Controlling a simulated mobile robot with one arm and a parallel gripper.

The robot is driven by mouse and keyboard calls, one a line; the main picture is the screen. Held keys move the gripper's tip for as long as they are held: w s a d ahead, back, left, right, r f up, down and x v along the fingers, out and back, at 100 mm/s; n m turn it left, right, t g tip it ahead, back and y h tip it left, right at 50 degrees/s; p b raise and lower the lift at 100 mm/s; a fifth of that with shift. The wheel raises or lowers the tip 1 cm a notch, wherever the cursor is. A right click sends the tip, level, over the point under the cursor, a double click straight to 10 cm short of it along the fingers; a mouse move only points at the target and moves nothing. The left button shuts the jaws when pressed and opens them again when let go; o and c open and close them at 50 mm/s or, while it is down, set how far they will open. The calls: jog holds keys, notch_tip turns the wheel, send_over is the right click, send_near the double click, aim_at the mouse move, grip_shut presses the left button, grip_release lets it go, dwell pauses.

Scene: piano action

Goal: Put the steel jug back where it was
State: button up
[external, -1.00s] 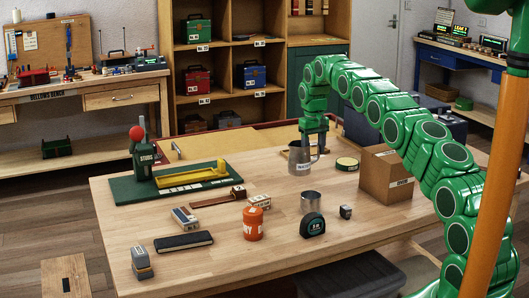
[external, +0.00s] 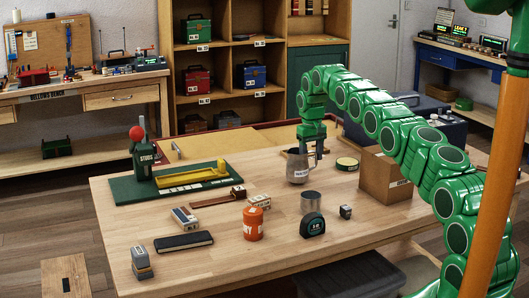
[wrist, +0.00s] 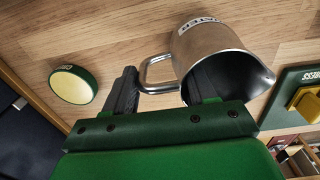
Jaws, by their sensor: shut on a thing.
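The steel jug (external: 298,170) with a pale label is at the far middle of the wooden table, about upright. My gripper (external: 311,154) is above its right side, pointing down. In the wrist view the jug (wrist: 226,60) has its open mouth towards me. The fingers of my gripper (wrist: 163,82) are on either side of its handle; one is at or inside the mouth, the other outside the handle. My gripper is shut on the jug. I cannot tell whether its base touches the table.
A round green-rimmed tin (external: 347,164) and a cardboard box (external: 385,175) stand right of the jug. A green board (external: 125,190) with a yellow part is to the left. Nearer are an orange canister (external: 253,224), a steel cup (external: 311,203) and a tape measure (external: 312,226).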

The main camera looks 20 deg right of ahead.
jog(key=shift+f, duration=0.7)
jog(key=shift+f, duration=0.15)
jog(key=o, duration=1.4)
jog(key=shift+o, duration=0.2)
